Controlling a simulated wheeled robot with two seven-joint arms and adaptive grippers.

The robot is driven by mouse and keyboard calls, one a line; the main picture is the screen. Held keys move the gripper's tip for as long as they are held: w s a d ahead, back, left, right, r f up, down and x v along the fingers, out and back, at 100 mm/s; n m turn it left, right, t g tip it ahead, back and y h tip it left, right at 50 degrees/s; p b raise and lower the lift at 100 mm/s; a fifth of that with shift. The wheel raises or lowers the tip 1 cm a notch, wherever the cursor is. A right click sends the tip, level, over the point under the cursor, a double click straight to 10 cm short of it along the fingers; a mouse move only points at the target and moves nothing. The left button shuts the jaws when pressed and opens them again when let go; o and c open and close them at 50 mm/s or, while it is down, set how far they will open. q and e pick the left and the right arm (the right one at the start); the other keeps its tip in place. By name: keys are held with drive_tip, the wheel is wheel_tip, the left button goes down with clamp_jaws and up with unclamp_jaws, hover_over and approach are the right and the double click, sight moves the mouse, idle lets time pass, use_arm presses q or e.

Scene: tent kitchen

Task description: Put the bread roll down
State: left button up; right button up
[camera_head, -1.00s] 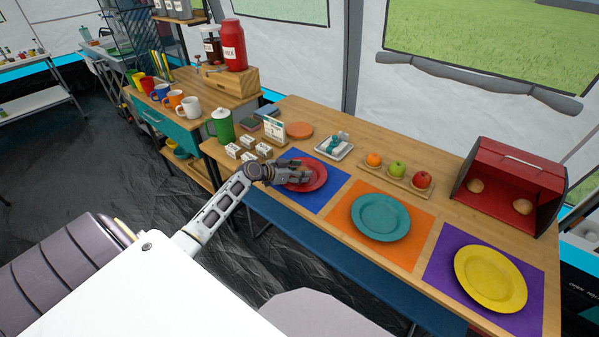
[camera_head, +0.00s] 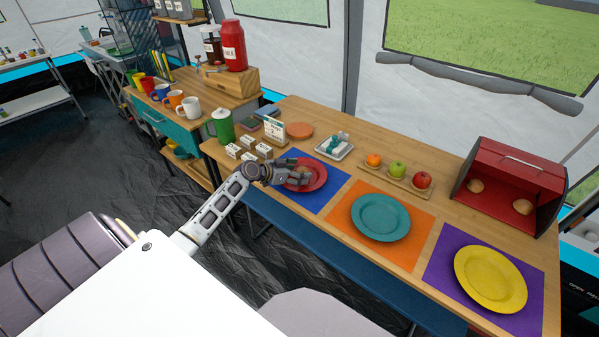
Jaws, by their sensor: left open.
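My left gripper (camera_head: 291,172) is open, low over the red plate (camera_head: 318,182) on the blue mat. A bread roll (camera_head: 302,169) shows in small part between the fingers, at the plate; the fingers hide most of it, and I cannot tell whether they touch it. Two other bread rolls (camera_head: 476,186) (camera_head: 522,206) lie in the open red bread box at the right. My right gripper is not in view.
A teal plate (camera_head: 381,217) on an orange mat and a yellow plate (camera_head: 490,278) on a purple mat lie to the right. A fruit tray (camera_head: 400,185), a butter dish (camera_head: 334,147), small white boxes (camera_head: 248,143) and a green pot (camera_head: 222,125) stand around. A blue bench (camera_head: 330,258) runs along the front.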

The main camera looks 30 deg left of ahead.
sight(299, 171)
use_arm(q)
drive_tip(key=shift+v, duration=5.55)
